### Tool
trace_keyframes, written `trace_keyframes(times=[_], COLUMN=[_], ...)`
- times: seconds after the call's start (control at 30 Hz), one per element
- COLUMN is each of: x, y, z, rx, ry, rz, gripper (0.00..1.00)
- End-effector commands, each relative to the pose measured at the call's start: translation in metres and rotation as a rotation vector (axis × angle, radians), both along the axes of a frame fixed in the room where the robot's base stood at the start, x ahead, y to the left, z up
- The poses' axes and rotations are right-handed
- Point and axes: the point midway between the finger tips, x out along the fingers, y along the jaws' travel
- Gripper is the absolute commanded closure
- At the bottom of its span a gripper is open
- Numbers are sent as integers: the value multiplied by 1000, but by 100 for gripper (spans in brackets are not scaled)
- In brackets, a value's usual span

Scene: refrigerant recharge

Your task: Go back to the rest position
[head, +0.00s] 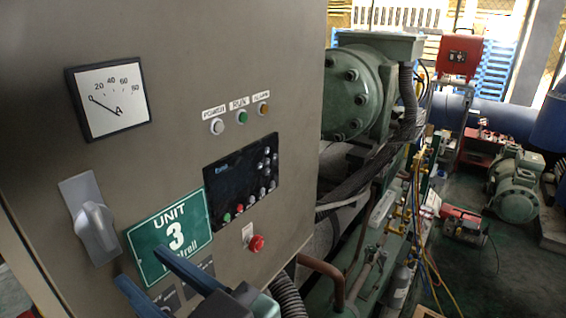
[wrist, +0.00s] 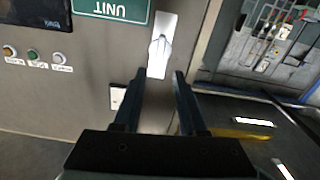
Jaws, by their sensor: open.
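My gripper (head: 143,266) shows at the bottom of the head view, in front of the lower part of the grey cabinet (head: 200,70). Its two blue fingers are apart, with nothing between them. In the wrist view my gripper (wrist: 159,74) is also open and empty. The fingers point toward the cabinet's rotary handle (wrist: 160,52), seen upside down. The handle also shows at the left in the head view (head: 97,228). I cannot tell the exact gap between the fingertips and the cabinet. The fingers partly hide the green UNIT 3 sign (head: 190,225).
The cabinet also bears an ammeter (head: 107,98), a dark control panel (head: 241,182) and a red button (head: 256,243). A green compressor (head: 360,90), pipes and hoses stand to its right. A red machine (head: 462,225) sits on the floor. Open floor (head: 500,270) shows at the lower right.

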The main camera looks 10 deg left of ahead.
Motion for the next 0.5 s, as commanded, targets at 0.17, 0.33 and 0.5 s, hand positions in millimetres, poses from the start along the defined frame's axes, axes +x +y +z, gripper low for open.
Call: trace_keyframes(times=[0.17,0.33,0.5], x=[24,73,92], y=[-9,-47,-101], z=[5,37,95], rx=[14,102,261], ry=[-15,-100,-273], rz=[-121,-439,-745], gripper=[59,59,59])
